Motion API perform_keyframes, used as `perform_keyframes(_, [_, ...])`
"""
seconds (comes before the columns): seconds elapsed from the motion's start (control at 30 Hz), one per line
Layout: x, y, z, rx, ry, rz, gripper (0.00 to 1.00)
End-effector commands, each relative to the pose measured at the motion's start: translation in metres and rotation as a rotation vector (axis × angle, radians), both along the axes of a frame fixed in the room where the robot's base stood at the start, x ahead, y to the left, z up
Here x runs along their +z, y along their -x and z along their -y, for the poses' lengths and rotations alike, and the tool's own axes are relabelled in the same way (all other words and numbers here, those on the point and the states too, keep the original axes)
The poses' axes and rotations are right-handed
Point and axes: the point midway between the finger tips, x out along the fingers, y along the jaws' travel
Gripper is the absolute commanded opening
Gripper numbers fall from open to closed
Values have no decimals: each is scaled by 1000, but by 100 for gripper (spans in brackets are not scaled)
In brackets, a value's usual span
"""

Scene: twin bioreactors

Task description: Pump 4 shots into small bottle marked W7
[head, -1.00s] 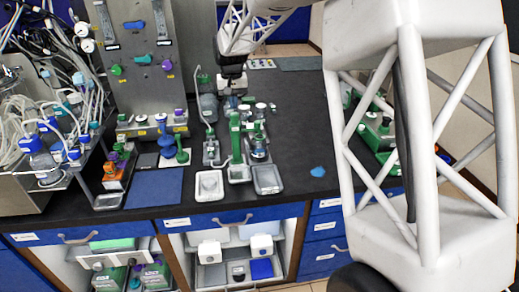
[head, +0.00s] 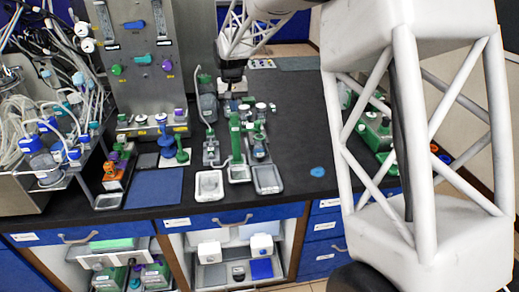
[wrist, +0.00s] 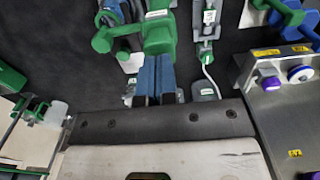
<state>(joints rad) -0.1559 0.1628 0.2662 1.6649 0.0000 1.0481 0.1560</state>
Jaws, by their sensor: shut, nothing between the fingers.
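A tall green dispenser (head: 235,140) stands in a pale tray on the black bench. In the wrist view a green pump-like head (wrist: 158,35) lies just beyond my fingertips. My gripper (head: 233,88) is behind the dispenser in the head view, pointing down. In the wrist view its blue fingers (wrist: 154,75) are together and hold nothing. I cannot tell whether they touch the green head. A small clear bottle (head: 259,150) with a green top stands just right of the dispenser. No W7 mark is readable on it.
A grey panel (head: 145,60) with coloured knobs stands left of the trays. A tubing rack (head: 45,135) fills the far left. A blue mat (head: 155,188) and a small blue patch (head: 317,172) lie on the bench. The bench right of the trays is mostly clear.

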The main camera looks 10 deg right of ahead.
Motion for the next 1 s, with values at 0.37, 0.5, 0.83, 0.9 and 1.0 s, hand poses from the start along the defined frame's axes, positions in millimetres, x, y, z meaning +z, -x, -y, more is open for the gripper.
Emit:
perform_keyframes(0.37, [-11,0,0,0,0,0,0])
perform_keyframes(0.5, [-15,0,0,0,0,0,0])
perform_keyframes(0.83, [-24,0,0,0,0,-1,0])
perform_keyframes(0.9, [-26,0,0,0,0,0,0])
perform_keyframes(1.0, [-29,0,0,0,0,0,0])
